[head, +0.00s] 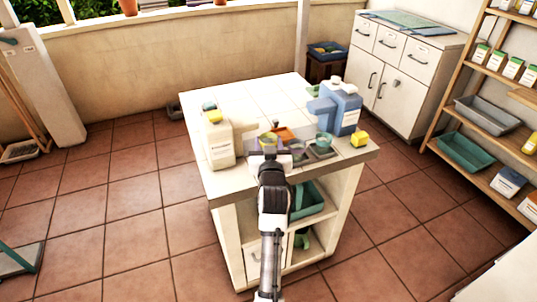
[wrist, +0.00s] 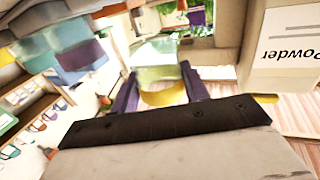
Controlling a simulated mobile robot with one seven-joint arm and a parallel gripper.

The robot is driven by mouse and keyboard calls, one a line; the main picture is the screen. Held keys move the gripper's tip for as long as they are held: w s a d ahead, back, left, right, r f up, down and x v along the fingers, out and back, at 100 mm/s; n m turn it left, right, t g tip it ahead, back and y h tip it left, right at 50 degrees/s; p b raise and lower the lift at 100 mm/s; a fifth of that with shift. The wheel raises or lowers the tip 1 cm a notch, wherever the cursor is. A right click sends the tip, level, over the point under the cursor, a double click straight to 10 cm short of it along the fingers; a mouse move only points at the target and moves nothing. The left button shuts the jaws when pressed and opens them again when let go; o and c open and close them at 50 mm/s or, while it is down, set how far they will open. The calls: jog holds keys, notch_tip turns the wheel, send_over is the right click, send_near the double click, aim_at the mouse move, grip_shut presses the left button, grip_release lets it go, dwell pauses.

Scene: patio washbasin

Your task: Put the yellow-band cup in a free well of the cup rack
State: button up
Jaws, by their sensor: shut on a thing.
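The yellow-band cup (wrist: 158,62) is pale green and see-through, with a yellow band low on its side in the wrist view. My gripper (wrist: 160,88) has its purple fingers on either side of this cup and is shut on it. In the head view the cup (head: 268,139) shows just beyond my gripper (head: 268,146), over the near part of the counter. The cup rack seems to be the dark grey tray (head: 318,155) to the right, with a green cup (head: 324,139) standing at it. Its wells are too small to make out, and my wrist hides part of this area.
A cream jug (head: 219,147) stands left of my gripper, and its "Powder" label shows in the wrist view (wrist: 288,48). A blue jug (head: 341,107) and a yellow block (head: 360,139) stand at the right. An orange item (head: 284,132) lies behind. The counter's back (head: 262,101) is clear.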

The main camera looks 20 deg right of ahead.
jog(key=shift+f, duration=2.3)
jog(key=shift+f, duration=0.2)
jog(key=o, duration=1.1)
jog(key=shift+c, duration=0.2)
jog(key=shift+r, duration=0.1)
jog(key=shift+r+p, duration=0.25)
jog(key=shift+p, duration=0.05)
jog(key=b+v, duration=0.3)
jog(key=v, duration=0.9)
jog(key=shift+f, duration=0.15)
